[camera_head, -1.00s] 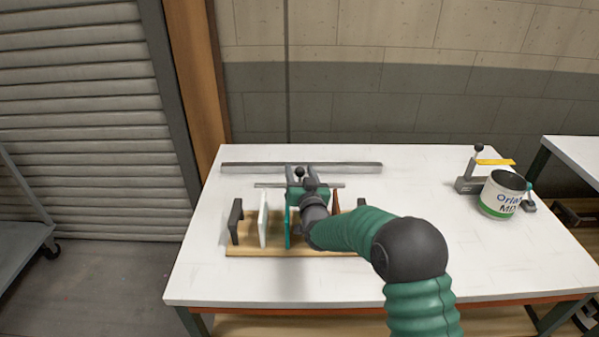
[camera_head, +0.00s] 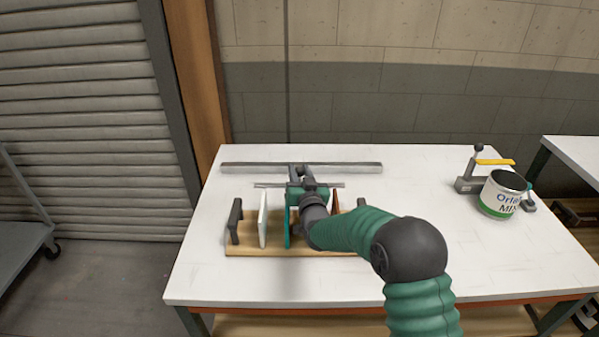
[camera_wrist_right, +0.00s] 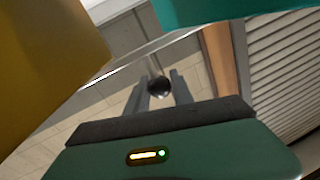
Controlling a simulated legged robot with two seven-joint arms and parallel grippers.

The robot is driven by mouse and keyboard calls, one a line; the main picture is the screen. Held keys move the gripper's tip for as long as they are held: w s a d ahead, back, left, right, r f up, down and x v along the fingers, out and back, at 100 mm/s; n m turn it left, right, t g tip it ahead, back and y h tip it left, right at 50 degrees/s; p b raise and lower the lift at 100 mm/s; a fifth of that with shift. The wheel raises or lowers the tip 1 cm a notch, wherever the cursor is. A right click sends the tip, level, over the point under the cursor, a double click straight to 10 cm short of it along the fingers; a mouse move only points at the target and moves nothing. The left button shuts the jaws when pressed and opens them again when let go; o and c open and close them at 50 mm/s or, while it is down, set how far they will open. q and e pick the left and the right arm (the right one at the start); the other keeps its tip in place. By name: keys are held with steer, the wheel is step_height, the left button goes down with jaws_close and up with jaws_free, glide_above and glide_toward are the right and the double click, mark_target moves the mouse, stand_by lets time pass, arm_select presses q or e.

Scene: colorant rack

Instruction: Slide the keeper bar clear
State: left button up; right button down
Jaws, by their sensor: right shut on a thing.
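The keeper bar (camera_head: 267,185) is a thin metal rod running left to right above the back of the colorant rack (camera_head: 240,250). In the right wrist view, the bar (camera_wrist_right: 125,72) crosses diagonally and a dark round knob (camera_wrist_right: 159,87) sits between my fingers. My right gripper (camera_head: 300,170) reaches over the rack from the front and is shut on this knob; it also shows in the right wrist view (camera_wrist_right: 160,90). The knob is hidden by the gripper in the head view. My left gripper is not in view.
The rack holds upright white (camera_head: 263,220), teal (camera_head: 288,225) and reddish (camera_head: 335,201) pieces; my arm hides part of it. A long metal rail (camera_head: 340,167) lies behind. A labelled can (camera_head: 497,195) and a yellow-handled device (camera_head: 467,184) stand right. The table's left front is clear.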

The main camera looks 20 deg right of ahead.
stand_by(0.8)
steer(key=shift+w+d+f+b, duration=0.1)
steer(key=shift+b, duration=0.3)
steer(key=c, duration=1.1)
jaws_free()
steer(key=s+a, duration=0.1)
steer(key=s, duration=1.5)
steer(key=shift+s+a, duration=0.2)
steer(key=shift+s, duration=0.1)
